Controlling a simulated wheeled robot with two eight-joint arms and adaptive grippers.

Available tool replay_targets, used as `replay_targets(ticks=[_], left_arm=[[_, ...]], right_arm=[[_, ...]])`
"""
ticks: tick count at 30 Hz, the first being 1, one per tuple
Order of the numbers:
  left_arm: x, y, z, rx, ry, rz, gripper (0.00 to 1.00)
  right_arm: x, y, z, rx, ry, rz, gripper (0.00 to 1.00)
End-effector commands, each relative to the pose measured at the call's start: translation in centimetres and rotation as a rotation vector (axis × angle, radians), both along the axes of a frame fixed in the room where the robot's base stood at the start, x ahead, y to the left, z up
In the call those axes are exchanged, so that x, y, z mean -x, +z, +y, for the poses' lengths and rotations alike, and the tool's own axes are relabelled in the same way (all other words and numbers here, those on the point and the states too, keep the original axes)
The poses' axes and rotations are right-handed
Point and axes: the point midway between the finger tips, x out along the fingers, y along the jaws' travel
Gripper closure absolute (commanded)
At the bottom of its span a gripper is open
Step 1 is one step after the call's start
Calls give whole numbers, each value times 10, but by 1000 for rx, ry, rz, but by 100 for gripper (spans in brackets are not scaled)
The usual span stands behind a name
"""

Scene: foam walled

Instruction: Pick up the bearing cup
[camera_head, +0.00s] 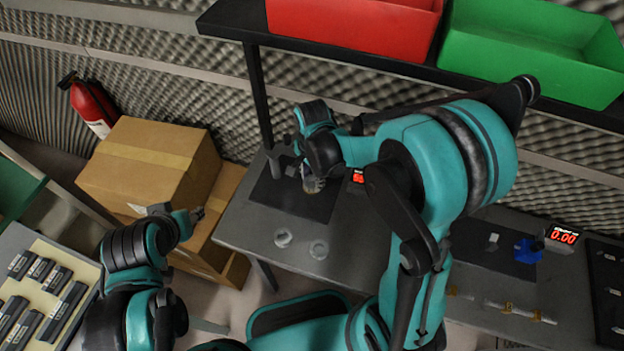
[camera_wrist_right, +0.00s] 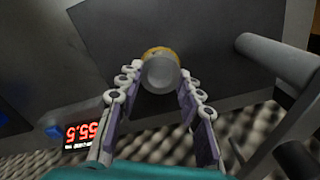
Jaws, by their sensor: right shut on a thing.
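The bearing cup shows in the right wrist view (camera_wrist_right: 161,73) as a short grey round part with a golden-brown rim. It sits between the fingertips of my right gripper (camera_wrist_right: 161,84), which is shut on it. In the head view the right gripper (camera_head: 303,168) is over the dark mat at the left of the grey workbench, and the cup (camera_head: 314,186) shows small below it, partly hidden. I cannot tell whether the cup touches the mat. My left gripper (camera_head: 196,216) is at the left, off the bench near the cardboard boxes, too small to read.
Two pale round parts (camera_head: 300,243) lie on the bench in front of the dark mat (camera_head: 295,199). A red-digit display (camera_head: 357,176) stands beside the mat. A shelf with red (camera_head: 355,25) and green (camera_head: 535,50) bins hangs above. Cardboard boxes (camera_head: 150,170) stand left.

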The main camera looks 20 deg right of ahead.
Motion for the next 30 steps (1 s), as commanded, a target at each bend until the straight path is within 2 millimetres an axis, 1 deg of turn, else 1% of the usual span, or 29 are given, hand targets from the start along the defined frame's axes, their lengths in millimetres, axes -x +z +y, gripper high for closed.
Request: replay_targets(ticks=[5, 9, 21, 24, 30], left_arm=[[0, 8, 0, 0, 0, 0, 59], [0, 19, 0, 0, 0, 0, 59], [0, 41, 0, 0, 0, 0, 59], [0, 45, 0, 0, 0, 0, 59], [0, 50, 0, 0, 0, 0, 59]], right_arm=[[0, 17, 0, 0, 0, 0, 97], [0, 43, 0, 0, 0, 0, 97], [52, 87, -56, 0, -4, 0, 97], [62, 95, -67, 0, -3, 0, 97], [74, 105, -81, 0, -2, 0, 97]])
